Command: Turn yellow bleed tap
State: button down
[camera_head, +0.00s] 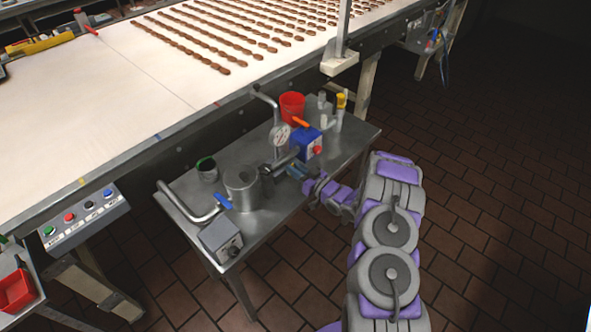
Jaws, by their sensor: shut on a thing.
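My gripper (295,172) is at the front right part of the metal rig on the steel side table. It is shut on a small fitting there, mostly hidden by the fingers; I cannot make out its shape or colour. A small yellow part (341,100) stands on top of an upright metal fitting at the back right of the table, beyond my gripper and apart from it. I cannot tell for sure whether this is the bleed tap.
A conveyor (120,90) with rows of brown biscuits runs behind. The tiled floor (480,190) at right is clear.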

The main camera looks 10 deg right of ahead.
jog(key=shift+d+p, duration=0.15)
jog(key=shift+p, duration=0.2)
jog(key=m, duration=0.1)
jog(key=m+p, duration=0.2)
jog(key=shift+w+d+f+m, duration=0.15)
jog(key=shift+w+d+m, duration=0.15)
jog(key=shift+w+d, duration=0.1)
jog(key=shift+w+d+f+m+p, duration=0.15)
jog(key=shift+m+p, duration=0.2)
jog(key=shift+m, duration=0.2)
jog(key=shift+s+d+f+m+p, duration=0.15)
jog(key=shift+m+p, duration=0.15)
jog(key=shift+m, duration=0.25)
jog(key=shift+w, duration=0.1)
jog(key=c, duration=1.1)
grip_release()
jog(key=shift+o, duration=0.3)
jog(key=p+v, duration=0.2)
jog(key=v, duration=1.5)
jog(key=shift+d, duration=0.15)
